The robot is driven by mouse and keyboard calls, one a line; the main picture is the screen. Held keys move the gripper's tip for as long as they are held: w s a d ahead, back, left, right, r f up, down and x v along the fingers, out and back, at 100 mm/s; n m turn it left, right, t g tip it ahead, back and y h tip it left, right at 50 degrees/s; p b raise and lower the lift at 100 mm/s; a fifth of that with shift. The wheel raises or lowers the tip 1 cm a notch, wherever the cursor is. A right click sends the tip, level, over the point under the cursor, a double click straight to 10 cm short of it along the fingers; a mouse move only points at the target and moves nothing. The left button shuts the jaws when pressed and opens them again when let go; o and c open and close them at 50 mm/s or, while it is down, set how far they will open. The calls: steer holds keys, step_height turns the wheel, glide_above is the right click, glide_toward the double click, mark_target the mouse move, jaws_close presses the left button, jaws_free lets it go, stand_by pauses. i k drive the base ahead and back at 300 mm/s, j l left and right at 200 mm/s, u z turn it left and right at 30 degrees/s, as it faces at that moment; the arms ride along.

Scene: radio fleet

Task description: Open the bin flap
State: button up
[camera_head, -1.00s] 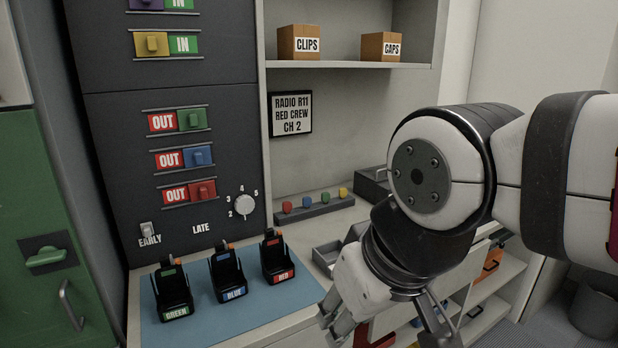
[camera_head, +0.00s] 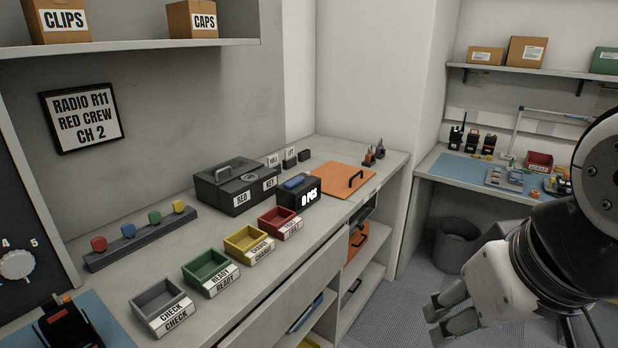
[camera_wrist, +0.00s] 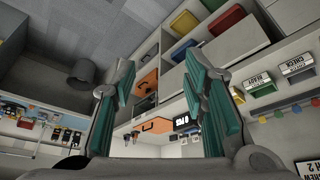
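An orange flap (camera_head: 338,180) with a black handle lies closed, flush with the countertop, near its far right end. It also shows between my fingers in the wrist view (camera_wrist: 155,126). Which part the task calls the bin flap is not labelled. An open grey waste bin (camera_head: 457,240) stands on the floor beyond the counter's end, with no flap visible on it. It also shows in the wrist view (camera_wrist: 83,72). My gripper (camera_head: 444,312) is open and empty, in the air over the floor, right of the counter and apart from the flap.
A black box with a "0 PCS" display (camera_head: 300,194) stands left of the flap, beside a dark lidded case (camera_head: 235,187). Red, yellow, green (camera_head: 208,270) and grey trays line the front edge. Shelves with orange drawers (camera_head: 368,240) are below. A second workbench (camera_head: 480,172) stands behind.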

mark_target(339, 180)
steer(key=i+l, duration=0.3)
steer(key=i, duration=0.2)
steer(key=i+l, duration=0.35)
steer(key=i, duration=0.15)
steer(key=i+l, duration=0.3)
steer(key=i, duration=0.15)
steer(key=i+l, duration=0.3)
steer(key=i, duration=0.2)
steer(key=l+z, duration=0.05)
